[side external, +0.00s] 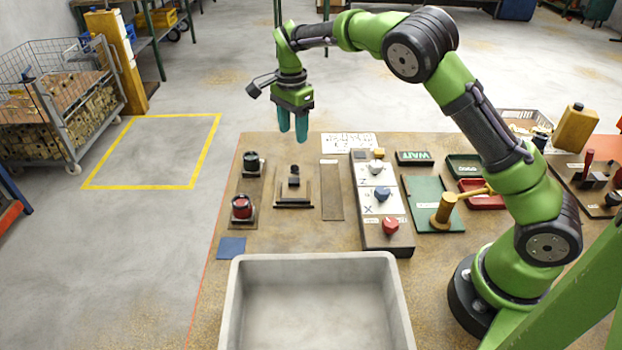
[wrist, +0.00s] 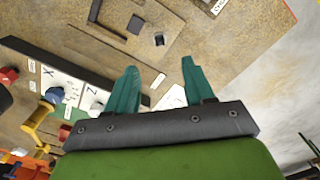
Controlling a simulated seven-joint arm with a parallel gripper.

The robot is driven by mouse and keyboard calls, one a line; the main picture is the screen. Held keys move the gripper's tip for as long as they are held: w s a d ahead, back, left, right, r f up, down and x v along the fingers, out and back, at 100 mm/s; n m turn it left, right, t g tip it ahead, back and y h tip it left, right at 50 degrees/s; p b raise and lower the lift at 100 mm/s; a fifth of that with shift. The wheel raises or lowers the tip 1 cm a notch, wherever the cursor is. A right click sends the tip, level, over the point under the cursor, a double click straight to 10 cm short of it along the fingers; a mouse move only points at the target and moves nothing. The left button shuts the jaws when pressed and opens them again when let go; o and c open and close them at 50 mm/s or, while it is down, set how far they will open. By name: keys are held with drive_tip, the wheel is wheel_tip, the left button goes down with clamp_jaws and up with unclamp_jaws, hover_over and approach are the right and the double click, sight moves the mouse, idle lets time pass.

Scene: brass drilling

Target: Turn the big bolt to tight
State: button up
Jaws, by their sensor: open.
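My gripper (side external: 293,130) hangs above the far left part of the brown bench, fingers down. In the wrist view its two teal fingers (wrist: 160,85) are apart with nothing between them. No part is plainly marked as the big bolt, and I cannot tell which it is. A brass piece (side external: 445,210) with a thick round head and a bar to the right is on a green mat (side external: 424,190). A dark block carries a white knob (side external: 376,167), a blue knob (side external: 382,194) and a red knob (side external: 391,226), beside X and Z labels. My gripper touches none of these.
A black button (side external: 251,160) and red button (side external: 241,206) stand left of a small dark fixture (side external: 293,180). A grey bin (side external: 315,262) is at the front. A WAIT tray (side external: 414,157) and red tray (side external: 482,195) are right. My arm arches over the right side.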

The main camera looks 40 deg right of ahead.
wheel_tip(320, 180, up, 7)
hover_over(295, 168)
drive_tip(key=shift+w+d+f, duration=0.15)
drive_tip(key=shift+w+d, duration=0.1)
drive_tip(key=shift+w, duration=0.1)
wheel_tip(295, 168, down, 17)
drive_tip(key=n, duration=1.8)
